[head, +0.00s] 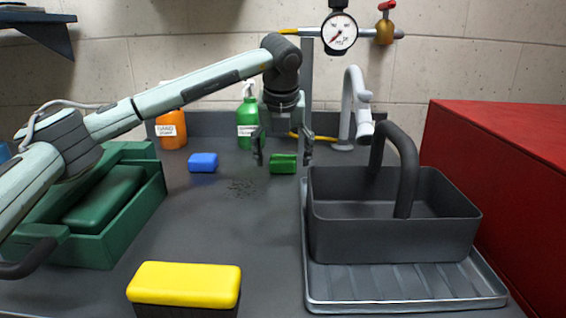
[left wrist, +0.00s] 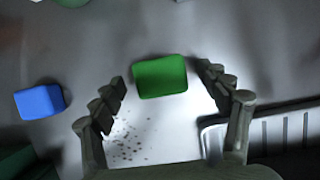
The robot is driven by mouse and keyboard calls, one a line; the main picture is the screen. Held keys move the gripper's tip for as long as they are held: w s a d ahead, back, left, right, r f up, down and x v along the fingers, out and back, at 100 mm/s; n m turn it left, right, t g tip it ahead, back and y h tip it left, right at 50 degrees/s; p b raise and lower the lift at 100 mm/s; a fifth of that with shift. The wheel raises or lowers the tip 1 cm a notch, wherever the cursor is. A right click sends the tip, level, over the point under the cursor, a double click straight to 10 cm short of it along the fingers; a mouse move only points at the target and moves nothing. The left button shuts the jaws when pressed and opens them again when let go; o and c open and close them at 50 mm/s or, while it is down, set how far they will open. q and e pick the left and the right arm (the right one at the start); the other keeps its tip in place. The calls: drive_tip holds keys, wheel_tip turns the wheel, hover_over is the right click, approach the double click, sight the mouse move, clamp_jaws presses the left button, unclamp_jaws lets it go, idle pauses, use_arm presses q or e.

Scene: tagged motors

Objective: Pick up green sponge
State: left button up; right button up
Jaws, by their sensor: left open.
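The green sponge (head: 283,164) is a small block lying on the dark grey counter toward the back, left of the grey basket. In the left wrist view the sponge (left wrist: 160,77) lies ahead, between the lines of the two fingers and just beyond their tips. My left gripper (head: 283,150) points down over the sponge's area, open and empty, with one finger to each side of it in the head view. The left gripper's fingers (left wrist: 161,80) are spread wide in the left wrist view. My right gripper is not in view.
A blue sponge (head: 203,162) and dark specks (head: 242,188) lie left. A green bottle (head: 247,125) and an orange bottle (head: 172,130) stand behind. A grey basket (head: 345,235) sits on a ribbed tray (head: 400,302) at right.

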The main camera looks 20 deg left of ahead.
use_arm(q)
drive_tip(key=c, duration=0.9)
